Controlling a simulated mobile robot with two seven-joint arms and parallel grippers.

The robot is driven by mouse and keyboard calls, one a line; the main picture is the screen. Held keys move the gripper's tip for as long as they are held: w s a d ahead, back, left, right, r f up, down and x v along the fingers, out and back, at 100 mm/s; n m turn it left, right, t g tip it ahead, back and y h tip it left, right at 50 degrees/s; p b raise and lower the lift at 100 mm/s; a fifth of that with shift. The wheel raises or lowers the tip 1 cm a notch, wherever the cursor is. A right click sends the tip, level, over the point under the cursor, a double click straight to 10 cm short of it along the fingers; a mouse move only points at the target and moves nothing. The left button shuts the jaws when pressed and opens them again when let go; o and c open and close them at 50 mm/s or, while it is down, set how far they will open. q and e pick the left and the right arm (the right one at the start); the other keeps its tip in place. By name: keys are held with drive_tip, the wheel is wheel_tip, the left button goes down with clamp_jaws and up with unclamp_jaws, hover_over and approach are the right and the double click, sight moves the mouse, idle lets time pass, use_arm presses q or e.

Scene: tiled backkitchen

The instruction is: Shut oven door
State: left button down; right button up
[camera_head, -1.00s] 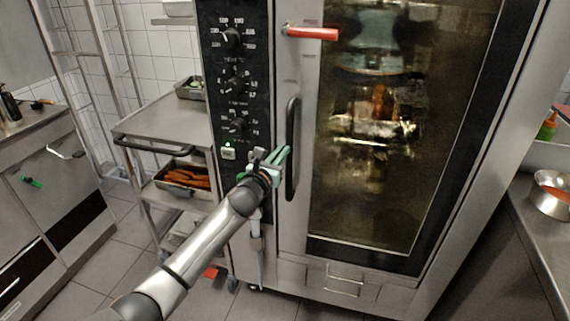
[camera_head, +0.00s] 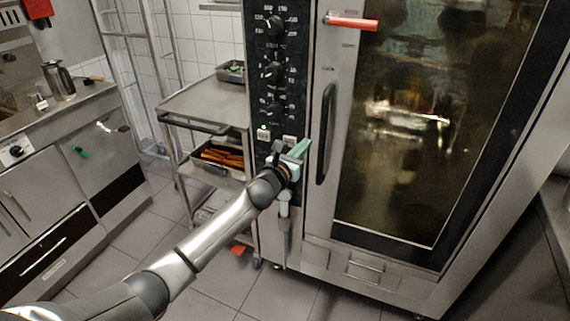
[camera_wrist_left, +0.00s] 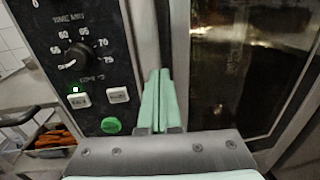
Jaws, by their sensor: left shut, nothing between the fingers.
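The tall steel oven stands at the right of the head view. Its door (camera_head: 405,130) has a large dark glass pane and looks flush or nearly flush with the front; I cannot tell if it is latched. The door's dark vertical handle (camera_head: 326,133) is on its left side. My left gripper (camera_head: 300,150), with green fingers, is shut and empty. It is just left of the handle, in front of the lower control panel. In the left wrist view the shut fingers (camera_wrist_left: 159,98) point at the steel strip between panel and glass. My right gripper is not in view.
The control panel (camera_head: 272,75) with knobs is left of the door. A red lever (camera_head: 352,22) sits high on the door. A steel trolley (camera_head: 205,108) with trays stands left of the oven. A counter (camera_head: 60,125) is at far left. Tiled floor (camera_head: 215,275) is open in front.

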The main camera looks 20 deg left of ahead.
use_arm(q)
drive_tip(key=s+a, duration=0.2)
drive_tip(key=s, duration=0.6)
drive_tip(key=s+d+f+n+g, duration=0.2)
drive_tip(key=s+d+f+n, duration=0.1)
drive_tip(key=s+f+n, duration=0.5)
drive_tip(key=s+d+f+n+g, duration=0.3)
drive_tip(key=s+f+n, duration=0.2)
drive_tip(key=f+n, duration=0.4)
drive_tip(key=s+d+f+n+g, duration=0.1)
drive_tip(key=s+f+n, duration=0.4)
drive_tip(key=s+n, duration=0.4)
drive_tip(key=s+d+f+n+g+p, duration=0.1)
drive_tip(key=s+d+f+n+g, duration=0.1)
drive_tip(key=s+f+n, duration=0.3)
drive_tip(key=s+n, duration=0.4)
drive_tip(key=s, duration=0.1)
drive_tip(key=shift+s+d+f+g+h+p, duration=0.2)
drive_tip(key=shift+d+f+g+h+p, duration=0.1)
drive_tip(key=shift+f+h, duration=0.1)
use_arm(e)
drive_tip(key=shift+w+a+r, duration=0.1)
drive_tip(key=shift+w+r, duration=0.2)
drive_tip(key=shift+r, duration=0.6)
